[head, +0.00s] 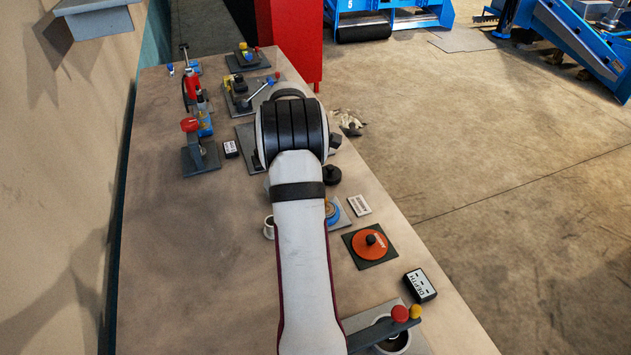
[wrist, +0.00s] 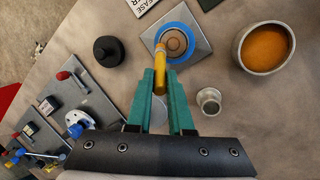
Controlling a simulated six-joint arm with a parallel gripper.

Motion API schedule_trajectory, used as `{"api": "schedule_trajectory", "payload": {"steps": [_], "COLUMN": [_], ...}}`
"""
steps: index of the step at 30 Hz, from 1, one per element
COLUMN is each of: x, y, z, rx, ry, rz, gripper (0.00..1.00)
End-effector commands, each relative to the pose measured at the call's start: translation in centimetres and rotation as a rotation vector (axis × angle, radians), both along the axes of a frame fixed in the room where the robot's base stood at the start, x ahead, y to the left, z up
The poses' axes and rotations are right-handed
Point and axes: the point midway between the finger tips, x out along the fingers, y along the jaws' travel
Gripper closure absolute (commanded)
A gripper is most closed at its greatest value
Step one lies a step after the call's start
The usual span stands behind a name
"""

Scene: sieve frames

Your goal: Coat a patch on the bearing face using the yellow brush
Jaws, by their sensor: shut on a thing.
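My gripper (wrist: 161,76) has green fingers, shut on the yellow brush (wrist: 159,58) in the wrist view. The brush's far end overlaps the lower left edge of the bearing (wrist: 187,28), a blue ring around a brown-tan face on a grey square plate (wrist: 202,48). I cannot tell whether the brush touches the face. In the head view my arm hides the gripper and brush, and only part of the blue bearing (head: 333,212) shows beside it. A metal cup of orange-brown material (wrist: 265,48) stands right of the bearing in the wrist view.
A black knobbed piece (wrist: 108,50) and a small silver cup (wrist: 209,100) flank the gripper. In the head view, an orange disc (head: 362,249) and a DEPTH box (head: 420,285) lie near the bench's right edge. Several lever fixtures stand farther back. The bench's left side is mostly clear.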

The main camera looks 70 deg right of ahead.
Motion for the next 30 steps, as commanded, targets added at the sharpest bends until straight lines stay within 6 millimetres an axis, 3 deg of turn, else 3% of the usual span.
{"api": "schedule_trajectory", "payload": {"steps": [3,22,26,30], "x": [0.5,-3.7,-2.9,-2.0], "y": [-0.4,3.7,4.3,3.3], "z": [0.0,0.0,-0.1,0.0], "rx": [0.001,0.001,0.0,0.0], "ry": [0.0,0.0,0.0,0.0], "rz": [-0.001,-0.001,0.001,0.0], "gripper": [1.0,1.0,1.0,1.0]}}
